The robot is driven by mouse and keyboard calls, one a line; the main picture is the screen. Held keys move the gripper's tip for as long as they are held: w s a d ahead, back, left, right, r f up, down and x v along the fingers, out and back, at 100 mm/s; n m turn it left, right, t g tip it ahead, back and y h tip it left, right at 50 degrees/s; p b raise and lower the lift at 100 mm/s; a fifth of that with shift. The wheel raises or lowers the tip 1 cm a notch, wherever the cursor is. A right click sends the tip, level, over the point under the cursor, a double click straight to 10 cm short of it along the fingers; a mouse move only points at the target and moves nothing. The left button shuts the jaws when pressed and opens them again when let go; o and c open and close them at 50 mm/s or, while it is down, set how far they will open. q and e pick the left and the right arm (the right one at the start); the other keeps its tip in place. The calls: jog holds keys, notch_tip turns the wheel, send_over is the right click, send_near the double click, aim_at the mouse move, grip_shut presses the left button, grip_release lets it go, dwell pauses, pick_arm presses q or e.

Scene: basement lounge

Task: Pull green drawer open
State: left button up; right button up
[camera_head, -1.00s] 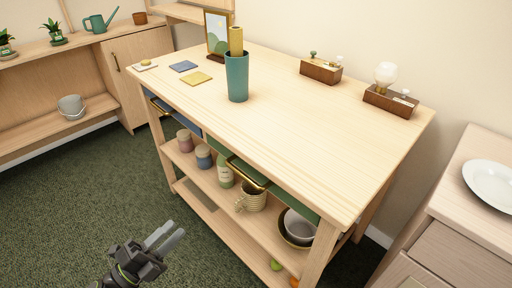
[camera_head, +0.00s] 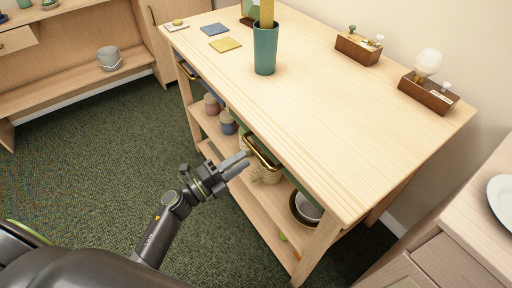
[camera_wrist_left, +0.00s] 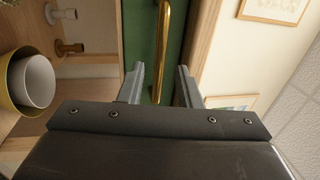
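The green drawer (camera_wrist_left: 145,41) sits under the table's top and shows as a dark green front in the left wrist view. Its brass bar handle (camera_wrist_left: 164,40) also shows in the head view (camera_head: 262,154). My left gripper (camera_head: 241,163) is at the front of the table, close to the handle. In the left wrist view my left gripper (camera_wrist_left: 160,88) has its two fingers apart, with the handle's near end in line with the gap between them. I cannot tell whether the handle is between the fingertips. The drawer looks closed. My right gripper is not in view.
The wooden table (camera_head: 355,130) holds a teal cup (camera_head: 265,50) and wooden boxes on top. Its lower shelf carries a striped mug (camera_head: 268,174), jars (camera_head: 228,123) and bowls (camera_head: 304,207). A cabinet (camera_head: 440,262) stands at the right. Green carpet is clear at the left.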

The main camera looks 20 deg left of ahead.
aim_at(256, 150)
pick_arm(q)
jog(key=x, duration=0.5)
jog(key=shift+w+d, duration=0.3)
jog(key=shift+c, duration=0.4)
grip_shut()
